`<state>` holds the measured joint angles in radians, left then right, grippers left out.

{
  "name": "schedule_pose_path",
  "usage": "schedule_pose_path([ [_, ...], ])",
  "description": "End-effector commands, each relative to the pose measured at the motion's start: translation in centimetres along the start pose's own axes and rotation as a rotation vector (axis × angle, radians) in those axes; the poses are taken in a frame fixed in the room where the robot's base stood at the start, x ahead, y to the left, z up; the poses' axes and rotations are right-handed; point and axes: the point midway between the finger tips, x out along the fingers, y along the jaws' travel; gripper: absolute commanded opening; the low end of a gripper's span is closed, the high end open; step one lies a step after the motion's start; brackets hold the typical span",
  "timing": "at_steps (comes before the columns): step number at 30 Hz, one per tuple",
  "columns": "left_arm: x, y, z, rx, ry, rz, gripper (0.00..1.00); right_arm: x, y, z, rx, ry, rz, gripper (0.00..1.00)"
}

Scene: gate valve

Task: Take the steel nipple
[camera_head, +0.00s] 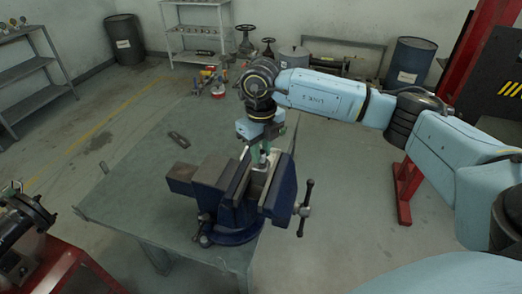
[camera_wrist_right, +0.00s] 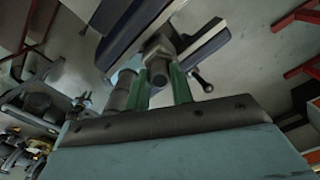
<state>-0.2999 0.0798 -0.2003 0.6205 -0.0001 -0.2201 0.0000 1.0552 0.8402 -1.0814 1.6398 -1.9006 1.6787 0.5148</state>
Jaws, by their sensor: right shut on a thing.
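My right gripper (camera_head: 262,150) points down over the blue bench vise (camera_head: 234,186), and its green fingers show in the wrist view (camera_wrist_right: 160,88). The fingers are shut on the steel nipple (camera_wrist_right: 159,72), a small grey metal piece whose rounded end shows between them. In the head view the nipple is mostly hidden by the fingers and is too small to make out clearly. It is at the vise's jaws, by a light metal part (camera_head: 264,175); I cannot tell whether it touches them. My left gripper is not in view.
The vise stands on the grey-green workbench (camera_head: 150,170), with its handle (camera_head: 304,208) sticking out to the right. The bench's left half is mostly clear.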

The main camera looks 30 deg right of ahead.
Motion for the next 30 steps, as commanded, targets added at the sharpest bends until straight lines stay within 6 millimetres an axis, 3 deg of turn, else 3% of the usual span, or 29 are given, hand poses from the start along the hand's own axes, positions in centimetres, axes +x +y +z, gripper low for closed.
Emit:
schedule_pose_path([
  [30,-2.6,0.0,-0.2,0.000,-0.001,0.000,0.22,-4.2,0.0,0.1,0.000,-0.003,0.000,0.00],
])
